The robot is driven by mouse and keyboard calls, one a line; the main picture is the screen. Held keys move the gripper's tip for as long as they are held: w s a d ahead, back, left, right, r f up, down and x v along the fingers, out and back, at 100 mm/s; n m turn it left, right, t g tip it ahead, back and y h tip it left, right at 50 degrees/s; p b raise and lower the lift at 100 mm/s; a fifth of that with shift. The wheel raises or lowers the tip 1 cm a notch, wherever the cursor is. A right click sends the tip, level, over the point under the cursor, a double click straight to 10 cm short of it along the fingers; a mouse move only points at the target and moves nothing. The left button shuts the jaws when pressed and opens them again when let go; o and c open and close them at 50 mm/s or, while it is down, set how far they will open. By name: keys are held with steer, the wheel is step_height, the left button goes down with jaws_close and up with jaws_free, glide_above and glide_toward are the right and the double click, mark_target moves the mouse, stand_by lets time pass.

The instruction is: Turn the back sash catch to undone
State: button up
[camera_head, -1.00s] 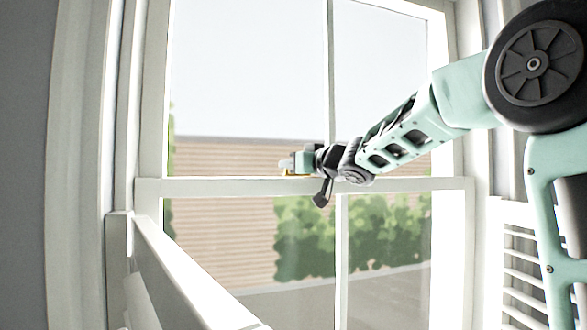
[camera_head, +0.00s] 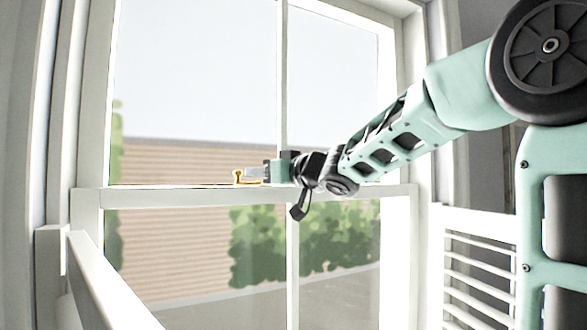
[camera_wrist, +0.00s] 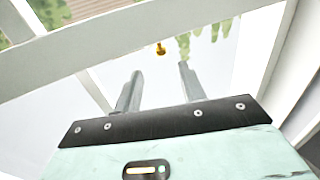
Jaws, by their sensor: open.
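The brass sash catch (camera_head: 241,176) sits on top of the white meeting rail (camera_head: 180,197) of the window, left of my gripper's fingertips. It also shows in the wrist view (camera_wrist: 161,48) as a small gold knob, beyond the fingertips and between their lines. My gripper (camera_head: 256,174) is open and empty, held level at about the height of the rail top and pointing left towards the catch. In the wrist view its two grey fingers (camera_wrist: 158,72) stand apart with a gap between them. The catch looks apart from the fingers. Its exact turn is too small to tell.
The window frame's left side (camera_head: 92,110) rises beside the catch. A vertical glazing bar (camera_head: 282,80) stands behind my gripper. A white slatted shutter (camera_head: 478,270) is at the lower right, and a white rail (camera_head: 105,285) slants across the lower left.

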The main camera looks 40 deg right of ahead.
steer(key=s+d+p, duration=0.1)
steer(key=s+p, duration=0.5)
steer(key=s, duration=0.3)
steer(key=shift+s+d+p, duration=0.35)
steer(key=shift+s+d, duration=0.05)
